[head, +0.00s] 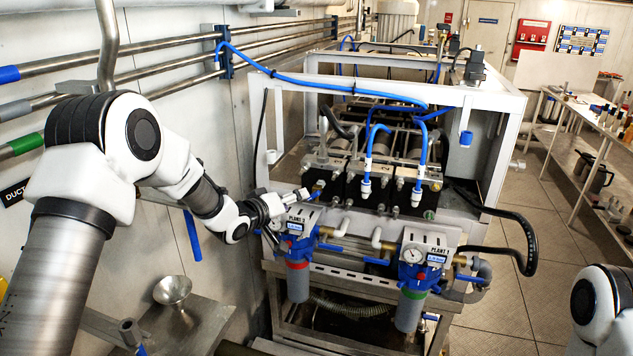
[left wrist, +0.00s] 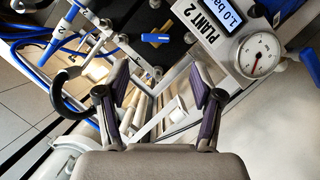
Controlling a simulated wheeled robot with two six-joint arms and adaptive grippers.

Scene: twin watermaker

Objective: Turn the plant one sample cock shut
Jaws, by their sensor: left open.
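The plant 1 panel (head: 430,250) is on the right of the frame's front in the head view, above a blue filter head with a round gauge. Small blue handles sit beside it, one at its right (head: 467,278); I cannot tell which is its sample cock, or how it is turned. My left gripper (head: 301,197) is open and empty by the plant 2 panel, left of plant 1. In the left wrist view its fingers (left wrist: 158,84) are apart, with the plant 2 panel (left wrist: 207,30) at upper right and a blue lever (left wrist: 155,38) beyond the fingertips. My right gripper is out of view.
A white-framed machine (head: 470,110) with blue hoses stands behind the panels. A black hose (head: 525,235) loops out at right. A metal funnel (head: 172,291) stands on a bench at lower left. A long bench (head: 590,115) runs along the right; floor between is clear.

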